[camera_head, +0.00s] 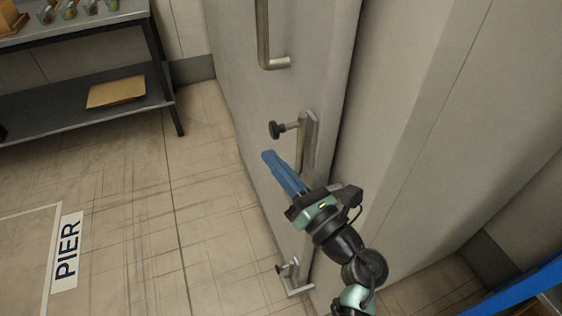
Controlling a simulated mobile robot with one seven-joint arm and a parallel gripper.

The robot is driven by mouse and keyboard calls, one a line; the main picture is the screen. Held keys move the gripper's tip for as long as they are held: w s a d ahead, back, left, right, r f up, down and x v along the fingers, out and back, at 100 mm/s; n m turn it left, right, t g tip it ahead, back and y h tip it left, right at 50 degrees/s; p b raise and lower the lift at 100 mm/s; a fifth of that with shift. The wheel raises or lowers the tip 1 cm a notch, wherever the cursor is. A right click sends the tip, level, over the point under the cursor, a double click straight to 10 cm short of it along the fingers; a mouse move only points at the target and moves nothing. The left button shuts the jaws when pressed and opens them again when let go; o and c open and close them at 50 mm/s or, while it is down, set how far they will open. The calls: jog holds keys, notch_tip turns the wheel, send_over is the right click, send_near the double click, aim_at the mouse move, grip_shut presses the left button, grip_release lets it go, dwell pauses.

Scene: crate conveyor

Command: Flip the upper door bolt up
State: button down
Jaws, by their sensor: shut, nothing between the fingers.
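The upper door bolt (308,130) is a grey metal piece on the light grey door (230,70). Its dark round knob (276,130) sticks out to the left on a short stem. My gripper (268,156), with blue fingers, is shut and empty. Its tips appear just below and left of the knob, with a small gap in the picture. I cannot tell the depth between them. A lower door bolt (293,290) with a similar dark knob is near the foot of the door, partly beside my arm.
A bar handle (264,35) is on the door above the upper bolt. A dark shelf table (80,113) with a cardboard piece (116,92) stands at the back left. The tiled floor left of the door is clear. A blue beam (520,290) is at lower right.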

jog(key=f+v, duration=0.1)
jog(key=v, duration=0.9)
jog(key=shift+s+a+f+b, duration=0.25)
jog(key=shift+f+b, duration=0.05)
jog(key=shift+b, duration=0.15)
